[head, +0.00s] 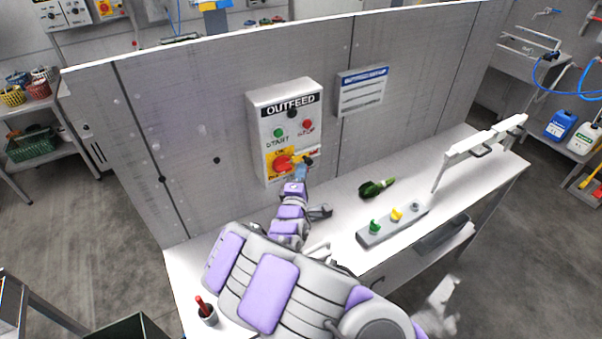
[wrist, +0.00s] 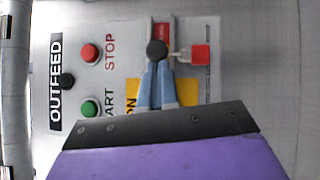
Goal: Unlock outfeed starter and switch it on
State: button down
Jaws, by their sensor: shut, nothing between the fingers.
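The grey OUTFEED starter box (head: 285,108) is mounted on the panel. It has a green START button (head: 279,132), a red STOP button (head: 307,124) and a black round part (head: 292,113) under its label. A red rotary switch (head: 282,163) sits on a yellow plate below the buttons. My gripper (head: 302,165) is at the plate's right side. In the wrist view its blue-grey fingers (wrist: 157,72) are together, with a dark round part (wrist: 156,49) at their tips. The fingers hide part of the plate.
A notice sign (head: 362,91) hangs right of the box. A white jointed arm stand (head: 470,147) rises at right.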

jog(key=w+d, duration=0.2)
jog(key=d, duration=0.1)
jog(key=shift+w+d+r+b, duration=0.1)
jog(key=shift+w+d+b, duration=0.05)
jog(key=shift+b, duration=0.2)
jog(key=shift+d, duration=0.1)
